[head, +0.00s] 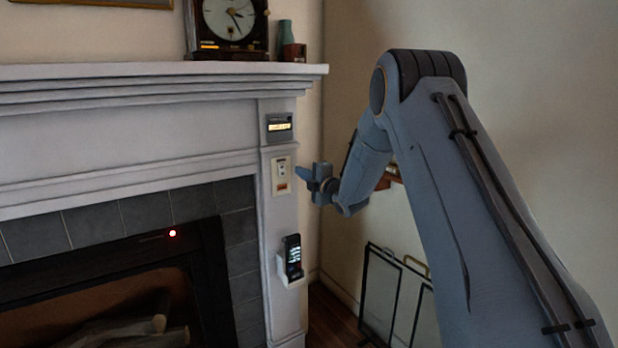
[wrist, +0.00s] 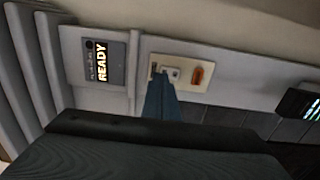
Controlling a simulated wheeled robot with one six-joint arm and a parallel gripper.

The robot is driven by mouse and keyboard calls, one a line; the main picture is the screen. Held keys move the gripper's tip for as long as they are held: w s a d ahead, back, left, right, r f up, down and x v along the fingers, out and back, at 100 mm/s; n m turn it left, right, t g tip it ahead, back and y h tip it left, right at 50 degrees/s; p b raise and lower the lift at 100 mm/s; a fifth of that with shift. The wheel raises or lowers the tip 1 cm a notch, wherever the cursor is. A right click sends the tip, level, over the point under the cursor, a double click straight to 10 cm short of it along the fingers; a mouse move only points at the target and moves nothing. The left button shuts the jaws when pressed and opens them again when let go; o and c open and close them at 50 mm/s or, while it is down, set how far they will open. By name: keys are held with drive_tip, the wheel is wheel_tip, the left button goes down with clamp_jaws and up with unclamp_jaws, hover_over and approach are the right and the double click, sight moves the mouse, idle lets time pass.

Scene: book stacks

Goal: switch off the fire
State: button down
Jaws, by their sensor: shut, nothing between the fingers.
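A cream switch plate (head: 281,175) is on the white fireplace surround, with a small white switch and a red-orange mark. It also shows in the wrist view (wrist: 184,73), where my gripper's fingertips (wrist: 162,78) overlap the plate just left of the white switch. My gripper (head: 300,173) is shut and empty, its tips at or very near the plate's right side in the head view. I cannot tell whether they touch. The fireplace (head: 90,310) shows logs and no flame. A red light (head: 172,233) glows on its black frame.
A grey display panel (head: 279,127) is above the plate and reads READY in the wrist view (wrist: 91,62). A black remote (head: 292,257) sits in a white holder below. The mantel (head: 120,70) juts out above, with a clock (head: 229,22). A black metal stand (head: 385,290) is on the floor.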

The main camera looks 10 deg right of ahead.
drive_tip(key=a+v, duration=0.1)
drive_tip(key=v, duration=0.5)
drive_tip(key=shift+s+r+b, duration=0.4)
drive_tip(key=shift+r+b, duration=0.05)
drive_tip(key=shift+a, duration=0.1)
